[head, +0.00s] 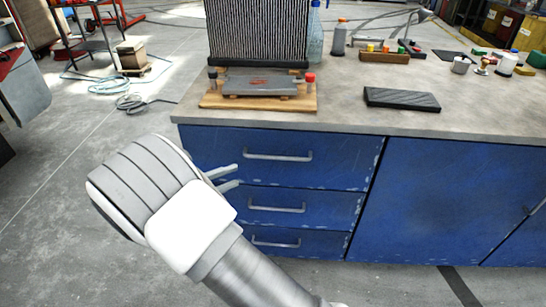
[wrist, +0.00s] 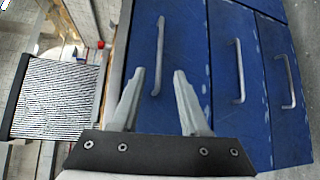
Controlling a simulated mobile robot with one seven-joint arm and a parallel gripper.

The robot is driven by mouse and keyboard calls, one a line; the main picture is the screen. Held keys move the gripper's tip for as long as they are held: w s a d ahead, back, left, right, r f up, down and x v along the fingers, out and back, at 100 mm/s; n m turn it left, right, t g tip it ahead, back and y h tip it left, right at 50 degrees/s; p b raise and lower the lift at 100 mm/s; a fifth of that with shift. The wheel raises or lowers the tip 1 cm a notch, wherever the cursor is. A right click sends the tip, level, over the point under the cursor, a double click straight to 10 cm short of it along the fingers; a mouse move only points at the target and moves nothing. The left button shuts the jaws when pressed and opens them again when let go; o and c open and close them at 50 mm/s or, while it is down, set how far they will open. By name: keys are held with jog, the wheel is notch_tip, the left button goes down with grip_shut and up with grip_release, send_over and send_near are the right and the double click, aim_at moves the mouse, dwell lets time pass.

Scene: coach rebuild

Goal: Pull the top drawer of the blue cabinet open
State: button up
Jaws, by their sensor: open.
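The blue cabinet (head: 440,200) stands under a grey worktop, with a stack of three drawers at its left end. The top drawer (head: 340,172) is shut, and its grey bar handle (head: 278,156) runs level across its front. In the wrist view the picture is turned, and the top drawer's handle (wrist: 158,55) stands upright just beyond the fingertips. My gripper (head: 236,176) is in front of the drawers at the left, a little below the top handle in the picture. In the wrist view my gripper (wrist: 160,72) is open and empty, its fingers apart from the handle.
The middle handle (head: 277,208) and bottom handle (head: 276,243) sit below. On the worktop (head: 350,108) stand a ribbed radiator-like block (head: 258,30), a dark flat block (head: 402,98) and several bottles.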

aim_at(279, 158)
jog(key=b+x, duration=0.2)
jog(key=x, duration=1.5)
jog(key=shift+w+b, duration=0.25)
jog(key=shift+b, duration=0.1)
grip_shut()
jog(key=shift+a, duration=0.1)
dwell(0.5)
